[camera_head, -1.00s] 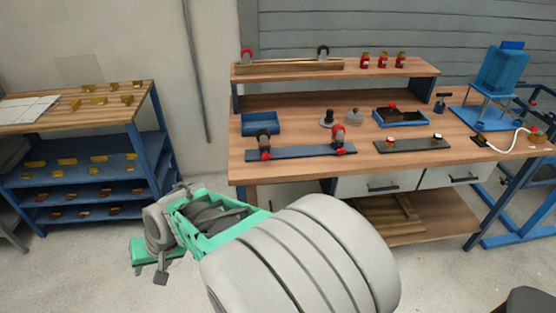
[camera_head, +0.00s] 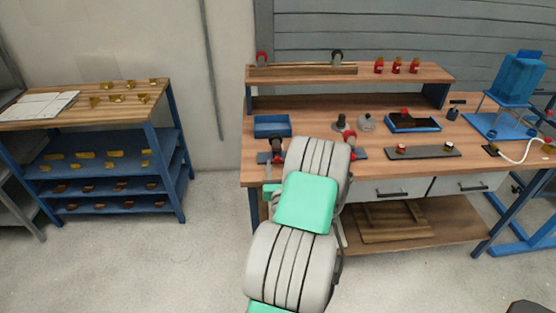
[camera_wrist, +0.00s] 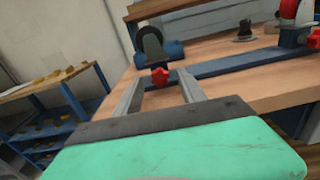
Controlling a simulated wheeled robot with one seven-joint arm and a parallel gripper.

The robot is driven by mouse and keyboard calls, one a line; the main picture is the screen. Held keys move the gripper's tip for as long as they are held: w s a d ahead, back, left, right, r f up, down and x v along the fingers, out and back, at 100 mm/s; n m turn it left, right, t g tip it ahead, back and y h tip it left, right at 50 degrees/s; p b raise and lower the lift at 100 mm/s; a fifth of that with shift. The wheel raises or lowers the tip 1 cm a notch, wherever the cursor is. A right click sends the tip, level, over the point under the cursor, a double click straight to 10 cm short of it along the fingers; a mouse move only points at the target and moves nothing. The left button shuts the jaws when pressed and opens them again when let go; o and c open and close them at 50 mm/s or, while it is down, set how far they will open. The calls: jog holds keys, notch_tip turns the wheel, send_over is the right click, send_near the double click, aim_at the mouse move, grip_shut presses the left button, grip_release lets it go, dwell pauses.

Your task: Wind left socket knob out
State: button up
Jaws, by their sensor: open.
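The left socket (camera_wrist: 151,43) is a dark upright ring on a long dark bar (camera_wrist: 230,63) at the bench's front. Its red star-shaped knob (camera_wrist: 160,76) faces me. The left socket (camera_head: 277,146) also shows in the head view, just beyond my arm. My gripper (camera_wrist: 160,78) is open and empty in the wrist view. Its two grey fingers point at the knob, which appears between their tips. I cannot tell whether the tips reach around it or stop short. The right socket (camera_wrist: 294,12), with a red knob (camera_wrist: 314,39), is at the bar's other end.
A dark plate (camera_head: 425,153) with small red-topped parts lies to the right. A raised shelf (camera_head: 430,74) runs along the bench's back. A blue rack (camera_head: 165,150) stands left, with open floor between.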

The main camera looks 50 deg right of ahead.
jog(key=shift+x, duration=0.9)
jog(key=shift+a, duration=0.1)
grip_shut()
